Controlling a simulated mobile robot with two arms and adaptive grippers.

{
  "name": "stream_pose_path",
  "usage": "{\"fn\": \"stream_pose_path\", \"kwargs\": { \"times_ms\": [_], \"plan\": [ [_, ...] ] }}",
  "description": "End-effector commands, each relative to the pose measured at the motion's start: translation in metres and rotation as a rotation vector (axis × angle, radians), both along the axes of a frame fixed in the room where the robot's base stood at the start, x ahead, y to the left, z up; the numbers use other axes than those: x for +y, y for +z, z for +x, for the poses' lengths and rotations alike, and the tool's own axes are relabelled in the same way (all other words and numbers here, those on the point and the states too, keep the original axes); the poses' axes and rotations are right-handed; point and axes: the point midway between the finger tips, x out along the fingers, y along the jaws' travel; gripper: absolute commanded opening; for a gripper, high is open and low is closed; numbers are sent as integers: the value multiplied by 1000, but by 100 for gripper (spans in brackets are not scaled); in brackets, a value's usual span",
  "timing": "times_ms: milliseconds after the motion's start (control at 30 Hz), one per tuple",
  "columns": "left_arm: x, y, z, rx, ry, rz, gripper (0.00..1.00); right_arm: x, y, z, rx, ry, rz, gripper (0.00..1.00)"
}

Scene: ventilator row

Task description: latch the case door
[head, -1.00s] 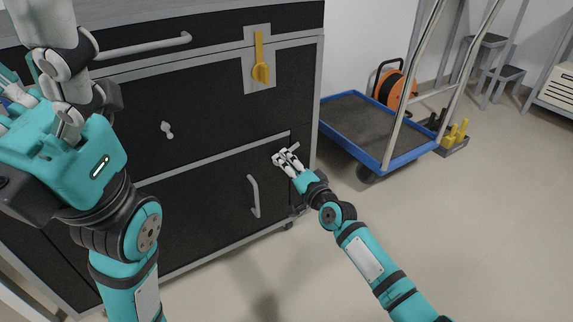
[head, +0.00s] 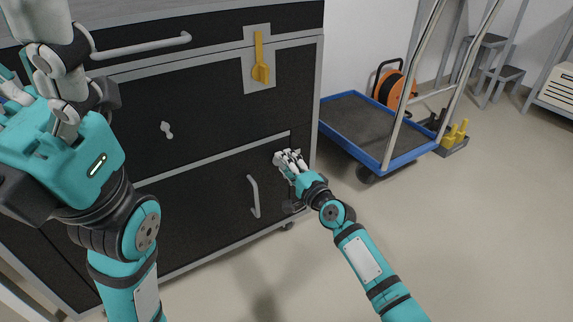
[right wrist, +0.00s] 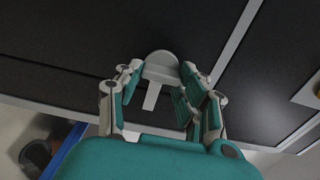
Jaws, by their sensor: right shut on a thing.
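The case door (head: 205,205) is the dark lower panel of the cabinet, with an upright grey handle (head: 254,197); it looks flush with the front. My right gripper (head: 287,158) is at the door's upper right corner. In the right wrist view its fingers are closed around a light grey latch (right wrist: 160,67) with a rounded head and a short flat bar. In the head view the fingers hide most of the latch. My left gripper (head: 55,80) is raised at the upper left, away from the door, and its finger state is unclear.
A yellow lever (head: 260,62) and a small grey knob (head: 167,129) are on the panel above. A drawer handle (head: 140,47) crosses the top. A blue-edged trolley (head: 360,112) stands close on the right, with an orange cable reel (head: 393,88) behind. The floor in front is clear.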

Motion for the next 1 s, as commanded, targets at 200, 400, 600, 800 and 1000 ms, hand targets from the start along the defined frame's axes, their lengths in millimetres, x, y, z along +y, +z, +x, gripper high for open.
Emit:
{"fn": "stream_pose_path", "kwargs": {
  "times_ms": [200, 400, 600, 800, 1000],
  "plan": [
    [0, 0, 0, -1, 0, 0, 100, 0, -1, 0, 3, -1, 4, 0],
    [0, 0, 0, -1, 0, 0, 100, 0, -1, 0, 2, -1, 2, 62],
    [0, 0, 0, 0, 1, 0, 100, 0, 0, 0, 1, 0, 1, 62],
    [0, 0, 1, 2, 1, 0, 100, -5, -1, -10, 0, 0, 4, 62],
    [0, 0, 1, 1, 1, 0, 100, -25, -2, -41, 2, -2, 2, 62]
  ]
}}
